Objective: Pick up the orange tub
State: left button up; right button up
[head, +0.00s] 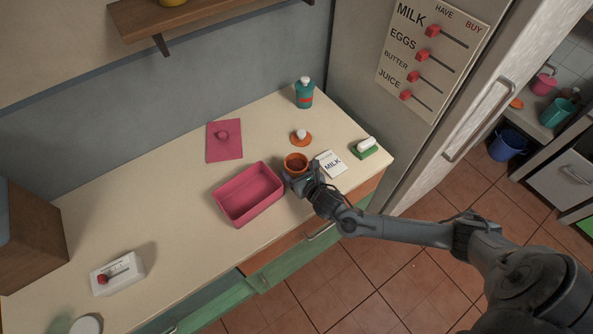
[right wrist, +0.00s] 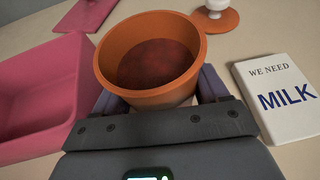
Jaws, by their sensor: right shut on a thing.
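The orange tub (head: 296,161) is a small round open tub, upright, near the front edge of the counter, right of the pink tray. In the right wrist view the tub (right wrist: 150,30) fills the top middle, with a dark reddish inside. My right gripper (head: 291,176) reaches it from the front. In the right wrist view its two fingers lie on either side of the tub, and it is shut on the tub. I cannot tell whether the tub is lifted off the counter. My left gripper is not in view.
The pink tray (head: 221,199) stands close on the left. A milk card (head: 331,163) lies close on the right. Behind are an orange lid with a white knob (head: 301,138), a pink board (head: 224,153) and a teal bottle (head: 304,95). The counter's left middle is clear.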

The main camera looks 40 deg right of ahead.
aim_at(294, 158)
jog(key=shift+r, duration=0.15)
jog(key=shift+r, duration=0.45)
jog(key=r, duration=0.3)
jog(key=shift+s+d+r, duration=0.1)
jog(key=shift+d+r, duration=0.1)
jog(key=shift+d, duration=0.15)
jog(key=s+d+r, duration=0.1)
jog(key=d+r, duration=0.1)
jog(key=d, duration=0.1)
jog(key=s+d+r, duration=0.2)
jog(key=d, duration=0.1)
jog(key=s+d+r, duration=0.1)
jog(key=d+r, duration=0.1)
jog(key=d, duration=0.2)
jog(key=shift+s+r+p, duration=0.15)
jog(key=shift+r+p, duration=0.05)
jog(key=shift+p, duration=0.2)
